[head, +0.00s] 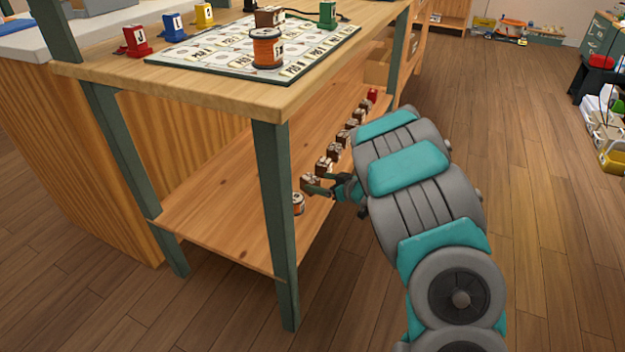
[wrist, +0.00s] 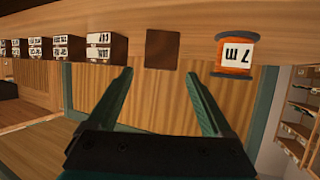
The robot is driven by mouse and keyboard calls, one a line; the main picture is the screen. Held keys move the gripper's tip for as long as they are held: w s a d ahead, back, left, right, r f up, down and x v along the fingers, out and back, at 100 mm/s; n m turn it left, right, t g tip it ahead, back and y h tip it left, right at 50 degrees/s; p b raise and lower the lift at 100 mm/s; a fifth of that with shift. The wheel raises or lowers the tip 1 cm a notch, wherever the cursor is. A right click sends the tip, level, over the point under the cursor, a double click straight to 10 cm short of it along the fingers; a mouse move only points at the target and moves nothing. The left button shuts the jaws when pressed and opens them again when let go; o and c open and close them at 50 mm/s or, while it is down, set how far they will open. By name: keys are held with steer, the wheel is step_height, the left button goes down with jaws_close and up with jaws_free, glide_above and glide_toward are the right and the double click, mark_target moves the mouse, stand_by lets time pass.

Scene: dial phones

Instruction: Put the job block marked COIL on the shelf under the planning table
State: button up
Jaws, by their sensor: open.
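My gripper (head: 328,184) reaches in over the shelf (head: 230,215) under the planning table (head: 200,85). Its two fingers are apart and empty in the wrist view (wrist: 162,76). A brown block (head: 312,183) stands on the shelf just beyond the fingertips. In the wrist view this block (wrist: 162,48) shows a plain brown face, lined up with the gap between the fingers and apart from both. I cannot read COIL on any block. Another brown block (head: 268,16) stands on the board on the tabletop, its marking too small to read.
An orange spool (head: 298,203) stands on the shelf beside the nearest block. The green table leg (head: 275,220) is close by. Another orange spool (head: 267,47) stands on the board (head: 215,50).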

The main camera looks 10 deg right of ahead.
steer(key=s+d+r+m+h, duration=0.1)
steer(key=s+d+r+h, duration=0.3)
steer(key=d, duration=0.3)
steer(key=s+d+r+m+h, duration=0.1)
steer(key=s+d+r+h, duration=0.1)
steer(key=d+r+h, duration=0.3)
steer(key=s+d+r+m+g+h, duration=0.3)
steer(key=s+d+r+m, duration=0.15)
steer(key=s, duration=0.35)
steer(key=s+a+g+y, duration=0.1)
steer(key=s+a+g, duration=0.2)
steer(key=s, duration=0.9)
steer(key=s+a+g+y, duration=0.2)
steer(key=s+a+g, duration=0.1)
steer(key=s+a, duration=0.7)
steer(key=s+a+g+y, duration=0.2)
steer(key=s+a+g, duration=0.2)
steer(key=s, duration=1)
steer(key=a, duration=0.2)
steer(key=shift+s+a+r, duration=0.2)
steer(key=shift+a+r, duration=0.15)
